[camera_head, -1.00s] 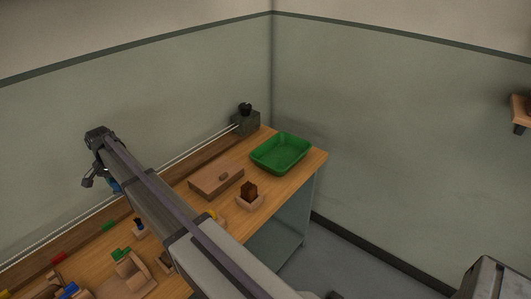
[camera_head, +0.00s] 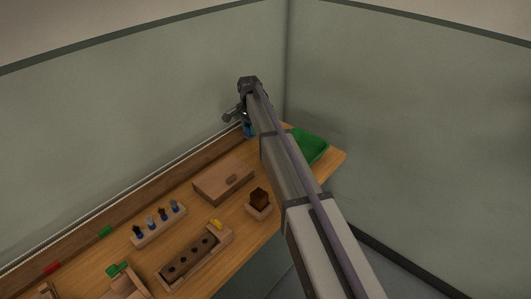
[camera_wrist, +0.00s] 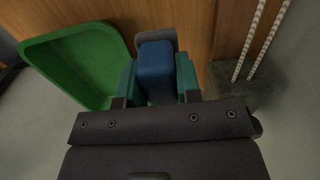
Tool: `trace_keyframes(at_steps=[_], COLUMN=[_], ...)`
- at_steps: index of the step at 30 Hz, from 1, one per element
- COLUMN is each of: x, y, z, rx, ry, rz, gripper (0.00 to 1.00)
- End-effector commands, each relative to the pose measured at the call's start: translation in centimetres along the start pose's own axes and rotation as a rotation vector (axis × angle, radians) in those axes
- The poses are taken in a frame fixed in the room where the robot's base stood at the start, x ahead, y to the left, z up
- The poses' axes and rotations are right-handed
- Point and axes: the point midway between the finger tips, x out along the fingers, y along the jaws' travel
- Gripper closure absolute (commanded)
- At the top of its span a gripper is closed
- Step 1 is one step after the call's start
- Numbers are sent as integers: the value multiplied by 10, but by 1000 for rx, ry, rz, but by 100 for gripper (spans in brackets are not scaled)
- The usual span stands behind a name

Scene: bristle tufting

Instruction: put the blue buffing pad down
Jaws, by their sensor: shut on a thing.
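The blue buffing pad (camera_wrist: 155,72) is in my gripper (camera_wrist: 157,80), between its two teal fingers in the wrist view. A grey rounded part shows at the pad's far end. In the head view the pad is a small blue patch (camera_head: 249,130) below my wrist, near the back right of the bench. The pad is held above the bench, close beside the green tray (camera_wrist: 75,62). The tray also shows in the head view (camera_head: 313,146), partly hidden behind my arm. My gripper is shut on the pad.
On the wooden bench (camera_head: 100,265) stand a wooden box (camera_head: 223,181), a small holder with a dark brown block (camera_head: 260,198), a rack of several blue-tipped pieces (camera_head: 158,226) and a block with holes (camera_head: 195,256). Two pale cords (camera_wrist: 250,40) run beside the gripper.

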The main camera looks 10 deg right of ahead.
Motion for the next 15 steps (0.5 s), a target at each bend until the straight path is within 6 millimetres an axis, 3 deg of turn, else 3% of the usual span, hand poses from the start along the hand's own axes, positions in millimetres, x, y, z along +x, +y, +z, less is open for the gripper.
trace_keyframes(at_steps=[8,13,15], x=[63,66,75], y=[0,0,0], z=[0,0,0], rx=[-1,-1,-1], ry=[0,0,0], rz=[0,0,0], gripper=[87,87,87])
